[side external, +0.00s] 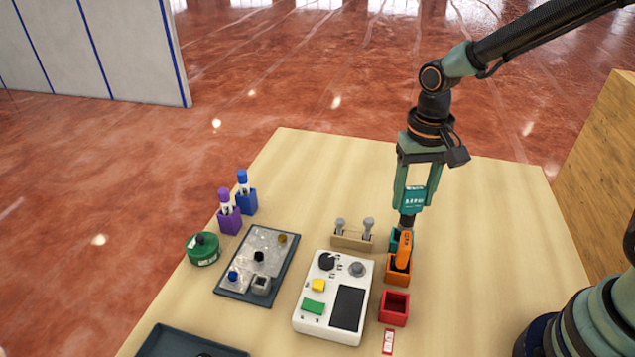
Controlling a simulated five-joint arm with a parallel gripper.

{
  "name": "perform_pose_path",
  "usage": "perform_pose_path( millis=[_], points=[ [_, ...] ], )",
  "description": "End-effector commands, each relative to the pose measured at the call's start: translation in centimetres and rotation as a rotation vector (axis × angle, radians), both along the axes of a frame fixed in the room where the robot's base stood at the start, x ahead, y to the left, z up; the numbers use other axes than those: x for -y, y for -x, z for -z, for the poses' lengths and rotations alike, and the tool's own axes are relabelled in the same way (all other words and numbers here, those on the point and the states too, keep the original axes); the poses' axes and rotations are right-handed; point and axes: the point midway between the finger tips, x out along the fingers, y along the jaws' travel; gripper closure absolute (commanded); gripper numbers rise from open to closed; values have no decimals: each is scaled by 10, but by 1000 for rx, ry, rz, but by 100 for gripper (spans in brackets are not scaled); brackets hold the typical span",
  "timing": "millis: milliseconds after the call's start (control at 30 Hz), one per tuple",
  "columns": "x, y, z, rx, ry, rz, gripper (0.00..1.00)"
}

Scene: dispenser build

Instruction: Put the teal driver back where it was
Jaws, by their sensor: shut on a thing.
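The teal driver (413,197) has a pale marking on its handle and stands roughly upright between the fingers of my gripper (411,208). My gripper is shut on it, pointing down. The driver's dark lower part (406,222) is over or at the teal holder (394,236). I cannot tell whether its tip is inside. The teal holder is partly hidden behind the orange driver (403,250), which stands in the orange holder (398,278) just in front.
An empty red holder (394,307) and a small red-and-white card (388,341) are nearer. Left are a white device (313,325), a wooden rack with two grey pegs (351,243), a parts tray (232,293), purple (230,223) and blue (247,205) holders, and a green round container (203,249).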

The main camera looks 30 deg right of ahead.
Motion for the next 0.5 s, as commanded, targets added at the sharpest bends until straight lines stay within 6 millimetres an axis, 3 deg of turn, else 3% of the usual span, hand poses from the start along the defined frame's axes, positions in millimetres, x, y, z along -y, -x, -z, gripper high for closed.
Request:
perform_pose_path(
  millis=[500],
  points=[
    [0,0,52,-1,0,0,100]
  ],
)
